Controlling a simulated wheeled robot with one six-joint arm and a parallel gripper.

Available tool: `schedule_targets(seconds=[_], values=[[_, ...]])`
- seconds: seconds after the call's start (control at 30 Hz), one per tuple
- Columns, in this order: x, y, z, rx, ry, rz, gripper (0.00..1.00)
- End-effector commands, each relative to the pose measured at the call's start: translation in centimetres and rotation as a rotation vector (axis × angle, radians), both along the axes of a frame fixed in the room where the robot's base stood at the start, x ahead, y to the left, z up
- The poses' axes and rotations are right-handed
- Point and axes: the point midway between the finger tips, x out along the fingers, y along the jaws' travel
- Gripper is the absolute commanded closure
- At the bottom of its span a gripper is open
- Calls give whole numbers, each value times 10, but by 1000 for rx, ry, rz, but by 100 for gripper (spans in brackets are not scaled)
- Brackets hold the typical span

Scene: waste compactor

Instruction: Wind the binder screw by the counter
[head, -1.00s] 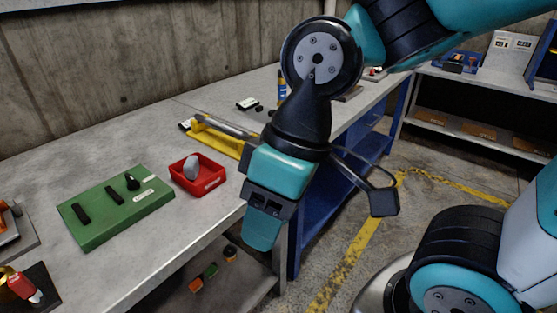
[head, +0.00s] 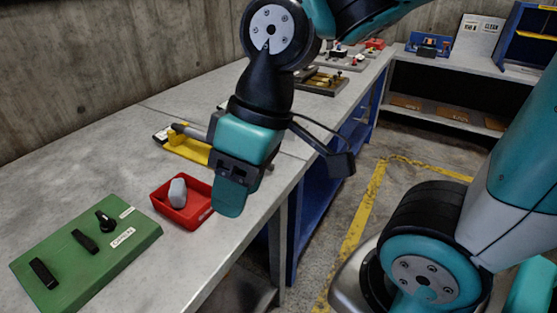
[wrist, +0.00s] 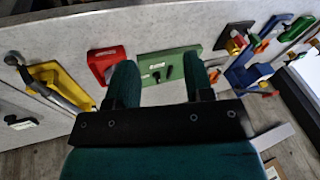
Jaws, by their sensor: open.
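My gripper (head: 230,195) hangs over the front edge of the bench, beside the red tray. In the wrist view its two teal fingers stand apart with nothing between them (wrist: 160,85). A green panel (head: 130,248) with several black knobs or handles and white labels lies on the bench at lower left; it also shows in the wrist view (wrist: 180,54). A yellow frame with a grey rod (head: 189,147) lies behind the red tray, partly hidden by my arm; it shows whole in the wrist view (wrist: 75,91). I cannot tell for sure which part is the binder screw.
The red tray (head: 205,212) holds a grey lump (head: 178,192) and sits between the green panel and the yellow frame. Trays with small parts (head: 322,82) stand farther along the bench. A concrete wall is behind. A shelf (head: 445,112) stands at the back right; the floor between is clear.

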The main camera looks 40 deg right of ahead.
Motion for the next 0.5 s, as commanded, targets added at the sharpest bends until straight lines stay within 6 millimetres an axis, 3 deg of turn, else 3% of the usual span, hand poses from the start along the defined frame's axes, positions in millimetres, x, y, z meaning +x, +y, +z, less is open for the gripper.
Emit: schedule_targets(seconds=[0.1, 0.23, 0.4, 0.5], values=[[50, -39, -14, -16, -67, -86, 52], [99, -106, -22, -59, -151, -176, 52], [129, -191, -27, -129, -226, -263, 52], [133, -222, -27, -157, -247, -290, 52]])
